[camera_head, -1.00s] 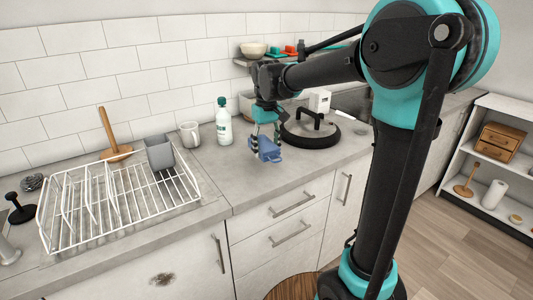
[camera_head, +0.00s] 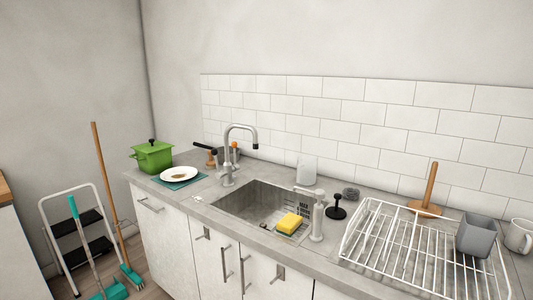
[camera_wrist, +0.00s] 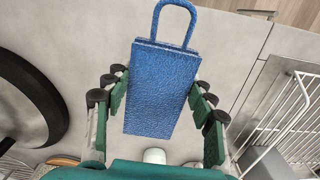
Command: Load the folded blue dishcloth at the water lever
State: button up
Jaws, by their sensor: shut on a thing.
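The folded blue dishcloth (camera_wrist: 163,90) shows in the wrist view as a thick rectangular block with a loop at its top end. My gripper (camera_wrist: 158,92) is shut on it, with green-padded fingers along both sides. The cloth is above the counter. In the head view, my gripper and the cloth are out of frame. A grey arched water tap (camera_head: 230,158) stands behind the sink (camera_head: 262,196). Which small part of it is the lever is hard to make out.
The sink holds a yellow sponge (camera_head: 289,223). A soap dispenser (camera_head: 317,215) and black plunger-like tool (camera_head: 336,208) stand right of it. The wire rack (camera_head: 400,250) is further right; it also shows in the wrist view (camera_wrist: 290,122). A green pot (camera_head: 152,157) stands far left.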

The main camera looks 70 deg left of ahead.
aim_at(220, 174)
jog(key=k+j+u, duration=0.15)
jog(key=k+u, duration=0.25)
jog(key=k, duration=0.2)
jog(key=u, duration=1.7)
jog(key=l+u, duration=0.35)
jog(key=k+l+u, duration=0.15)
jog(key=l+u, duration=0.15)
jog(key=l, duration=0.2)
jog(key=k+l+u, duration=0.15)
jog(key=l+u, duration=0.2)
jog(key=i+l, duration=0.3)
jog(key=l, duration=0.25)
